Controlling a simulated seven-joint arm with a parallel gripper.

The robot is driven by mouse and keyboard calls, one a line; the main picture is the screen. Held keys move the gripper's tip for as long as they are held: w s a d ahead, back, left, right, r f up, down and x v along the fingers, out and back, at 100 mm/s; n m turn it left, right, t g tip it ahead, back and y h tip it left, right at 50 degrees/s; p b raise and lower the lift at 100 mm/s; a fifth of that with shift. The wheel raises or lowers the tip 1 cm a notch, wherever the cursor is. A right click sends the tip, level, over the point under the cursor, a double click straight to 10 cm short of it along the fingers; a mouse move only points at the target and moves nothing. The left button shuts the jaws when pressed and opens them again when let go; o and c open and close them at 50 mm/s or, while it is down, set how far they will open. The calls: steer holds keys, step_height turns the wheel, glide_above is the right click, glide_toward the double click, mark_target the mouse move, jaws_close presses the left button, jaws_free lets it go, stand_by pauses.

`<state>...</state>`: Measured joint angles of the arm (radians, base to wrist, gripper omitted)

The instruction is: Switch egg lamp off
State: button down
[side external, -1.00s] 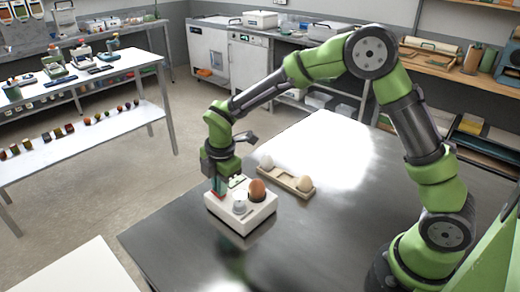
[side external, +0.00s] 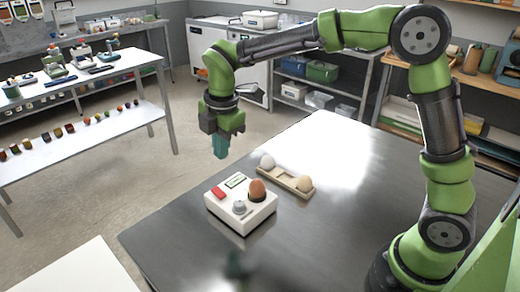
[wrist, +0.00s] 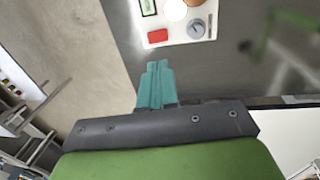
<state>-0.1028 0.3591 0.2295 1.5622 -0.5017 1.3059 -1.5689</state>
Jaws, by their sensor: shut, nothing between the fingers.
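The egg lamp is a white box (side external: 240,222) on the metal table, with a brown egg (side external: 257,190) on its top. A red switch (side external: 218,193), a small display (side external: 235,181) and a grey knob (side external: 239,207) are also on top. My gripper (side external: 221,154) has teal fingers pressed together, empty.
A wooden holder (side external: 285,180) with a white egg (side external: 267,162) and a tan egg (side external: 304,184) lies just behind the lamp. The metal table (side external: 330,220) is bare to the right and in front. A white surface (side external: 75,270) stands at the lower left.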

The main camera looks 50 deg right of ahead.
mark_target(215, 190)
steer(key=shift+s+r, duration=0.1)
steer(key=shift+r, duration=0.7)
steer(key=shift+a+r+t, duration=0.1)
steer(key=shift+a+t, duration=0.15)
steer(key=shift+t, duration=0.25)
steer(key=x, duration=1.4)
